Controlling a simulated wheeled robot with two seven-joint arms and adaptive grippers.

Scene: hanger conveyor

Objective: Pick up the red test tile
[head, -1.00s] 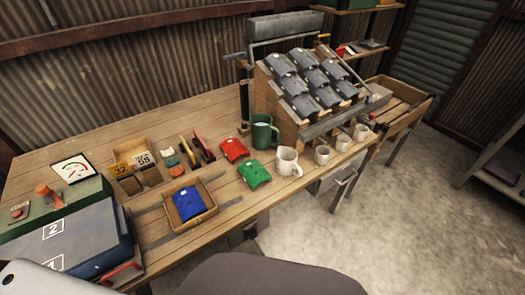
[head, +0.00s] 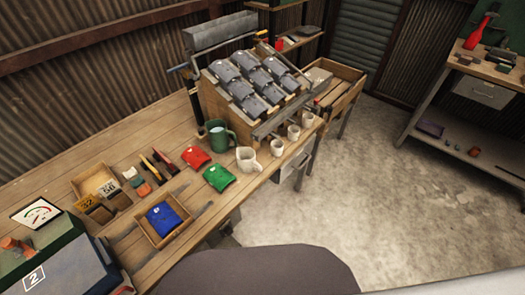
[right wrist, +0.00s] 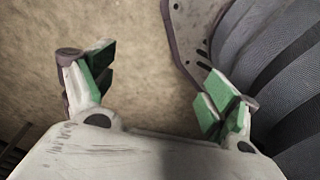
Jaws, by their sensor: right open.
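The red test tile (head: 196,157) lies on the wooden workbench in the head view, left of the green mug and behind the green tile. A green tile (head: 218,178) lies near the bench's front edge, and a blue tile (head: 163,218) lies in a small wooden tray (head: 188,222). My right gripper (right wrist: 155,80) shows in the right wrist view, with its green-padded fingers wide apart and nothing between them. Floor lies behind it, and no tile is in that view. Neither gripper shows in the head view.
A dark green mug (head: 219,136) and a white jug (head: 248,159) stand right of the red tile. Several white cups follow along the edge. Another workbench (head: 492,68) is at the far right, across open floor (head: 350,190).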

